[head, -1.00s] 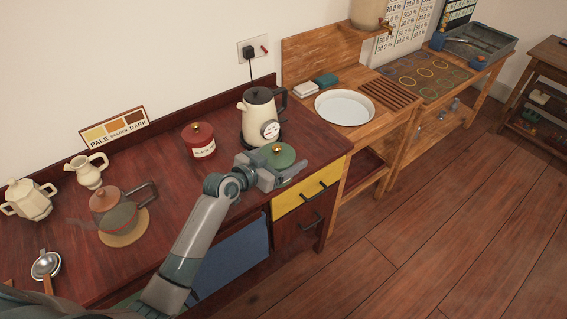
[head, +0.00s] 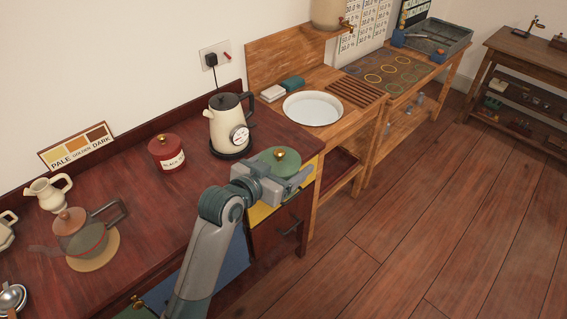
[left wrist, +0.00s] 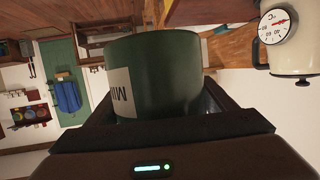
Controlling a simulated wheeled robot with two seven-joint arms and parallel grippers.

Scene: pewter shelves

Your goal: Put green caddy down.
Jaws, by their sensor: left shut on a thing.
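My left gripper (head: 284,184) is shut on the green caddy (head: 281,163), which has a green lid with a brass knob. It holds the caddy upright near the right front corner of the dark red counter (head: 160,215). I cannot tell from the head view how far the caddy is above the counter. In the left wrist view the dark green body of the caddy (left wrist: 165,75) sits between the fingers, with part of a pale label showing at its left. The gripper hides its lower part in the head view. My right gripper is not in view.
A cream kettle (head: 226,125) and a red caddy (head: 167,152) stand behind and left of the green caddy. A teapot (head: 80,235) on a round mat and a cream jug (head: 47,192) are farther left. A wooden stand with a white basin (head: 312,108) adjoins at right. Bare counter lies between.

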